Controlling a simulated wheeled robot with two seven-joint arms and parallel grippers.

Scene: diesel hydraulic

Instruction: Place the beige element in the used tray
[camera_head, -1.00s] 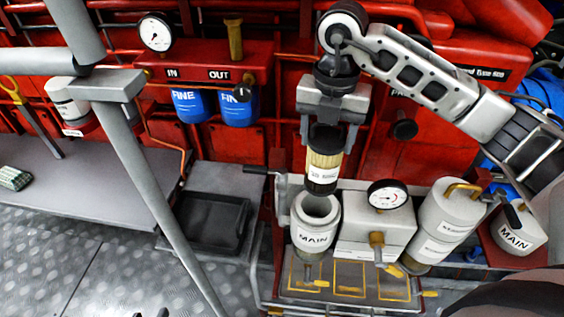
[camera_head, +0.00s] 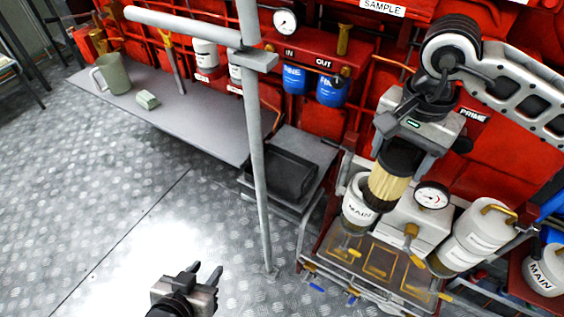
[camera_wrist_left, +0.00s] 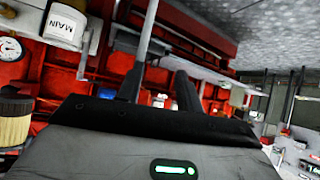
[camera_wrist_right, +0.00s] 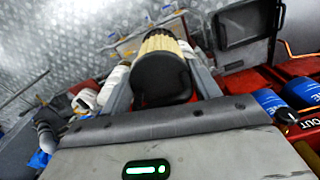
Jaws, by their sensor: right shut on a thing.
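The beige pleated element (camera_head: 388,188) with dark end caps hangs in my right gripper (camera_head: 405,155), whose fingers are closed around its upper cap. My left gripper (camera_head: 204,272) is open and empty over the floor.
A grey post (camera_head: 255,150) stands left of the dark tray. A gauge (camera_head: 431,197), a white canister (camera_head: 478,240) and yellow-handled valves crowd the bowl. The floor at left is clear.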

